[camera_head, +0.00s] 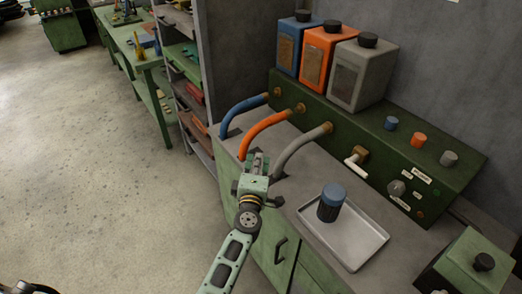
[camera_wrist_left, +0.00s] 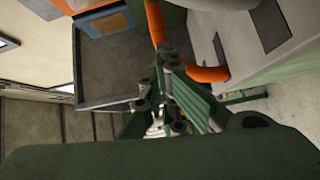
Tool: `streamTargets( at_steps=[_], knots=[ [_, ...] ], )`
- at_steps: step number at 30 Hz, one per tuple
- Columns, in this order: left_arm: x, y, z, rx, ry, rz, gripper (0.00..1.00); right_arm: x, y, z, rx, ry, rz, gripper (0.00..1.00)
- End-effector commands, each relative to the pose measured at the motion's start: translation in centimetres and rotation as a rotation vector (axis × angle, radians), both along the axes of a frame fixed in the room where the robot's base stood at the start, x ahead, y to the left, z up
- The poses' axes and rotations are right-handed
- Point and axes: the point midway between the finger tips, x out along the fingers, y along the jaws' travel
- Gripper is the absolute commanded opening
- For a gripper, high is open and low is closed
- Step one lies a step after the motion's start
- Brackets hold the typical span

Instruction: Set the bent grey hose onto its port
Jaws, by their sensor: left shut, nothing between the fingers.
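The bent grey hose (camera_head: 300,146) arches over the grey countertop in the head view. Its upper end meets the brass port (camera_head: 327,127) on the green box; whether it is fully seated I cannot tell. Its lower end comes down near the counter's front edge, close behind my gripper. My left gripper (camera_head: 257,163) is shut and empty, at the counter's front edge, left of the grey hose's lower end and near the orange hose's foot. In the left wrist view the shut gripper (camera_wrist_left: 155,102) appears close to the orange hose. I do not make out the grey hose there.
The orange hose (camera_head: 266,127) and blue hose (camera_head: 241,110) stand left of the grey one. A metal tray (camera_head: 357,240) holds a blue-capped jar (camera_head: 331,203). A white-handled valve (camera_head: 356,161) sits on the green box. Open floor (camera_head: 110,190) lies left.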

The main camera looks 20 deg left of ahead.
Motion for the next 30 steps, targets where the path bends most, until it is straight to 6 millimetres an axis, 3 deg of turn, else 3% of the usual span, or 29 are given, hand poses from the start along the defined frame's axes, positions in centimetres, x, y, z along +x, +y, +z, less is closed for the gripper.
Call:
streamTargets(
  at_steps=[3,10,30],
  knots=[
    [-2.4,-0.6,0.2,-0.001,0.002,-0.002,0.00,0.2,0.5,0.9,0.007,-0.002,0.000,0.40],
    [-5.3,-1.0,0.2,0.000,0.000,-0.001,0.00,1.0,-0.9,1.5,-0.011,-0.013,0.002,0.40],
    [-5.8,-1.2,0.3,0.005,-0.001,-0.007,0.00,0.6,-0.3,1.4,-0.003,-0.008,-0.001,0.40]
  ],
)
